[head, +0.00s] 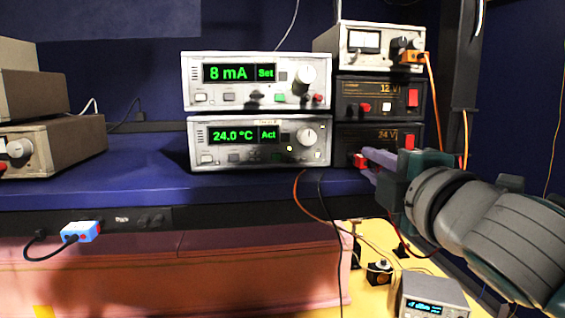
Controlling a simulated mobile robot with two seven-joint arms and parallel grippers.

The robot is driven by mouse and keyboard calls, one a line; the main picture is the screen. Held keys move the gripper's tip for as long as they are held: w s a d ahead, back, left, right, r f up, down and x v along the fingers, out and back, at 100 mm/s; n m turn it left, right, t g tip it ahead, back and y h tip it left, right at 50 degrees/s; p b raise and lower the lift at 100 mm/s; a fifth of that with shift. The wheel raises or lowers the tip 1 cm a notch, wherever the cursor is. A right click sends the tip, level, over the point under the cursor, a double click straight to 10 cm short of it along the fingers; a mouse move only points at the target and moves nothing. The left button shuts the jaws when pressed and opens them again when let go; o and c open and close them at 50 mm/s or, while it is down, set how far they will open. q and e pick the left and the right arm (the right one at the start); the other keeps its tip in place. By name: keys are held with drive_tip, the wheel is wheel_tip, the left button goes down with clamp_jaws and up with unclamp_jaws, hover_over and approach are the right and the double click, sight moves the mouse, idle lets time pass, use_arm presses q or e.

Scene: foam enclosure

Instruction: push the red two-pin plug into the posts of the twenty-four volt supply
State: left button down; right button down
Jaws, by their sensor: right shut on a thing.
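The 24 V supply (375,134) is a black box at the bottom of the right-hand stack, marked "24V", with a red switch at its right. The red plug (360,161) is at the lower left of its front face, at the fingertips of my right gripper (369,159). The gripper has pale purple fingers, is shut on the plug and reaches in from the right. The fingers hide part of the plug and the lower front of the supply. The posts are hidden, and I cannot tell whether the pins touch or enter them. My left gripper is out of view.
The 12 V supply (372,99) sits directly above, with a grey meter box (372,47) on top. Two display units (257,80) stand to the left on the blue bench (150,180). A dark post (459,70) rises at the right. Cables hang over the bench edge.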

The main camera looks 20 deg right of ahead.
drive_tip(key=shift+x, duration=0.8)
drive_tip(key=c, duration=0.8)
unclamp_jaws()
drive_tip(key=shift+o, duration=0.2)
drive_tip(key=shift+s+f, duration=0.1)
drive_tip(key=shift+s+b, duration=0.2)
drive_tip(key=shift+b, duration=0.1)
drive_tip(key=b+v, duration=0.4)
drive_tip(key=v, duration=0.5)
drive_tip(key=shift+r, duration=0.2)
drive_tip(key=shift+s+a, duration=0.15)
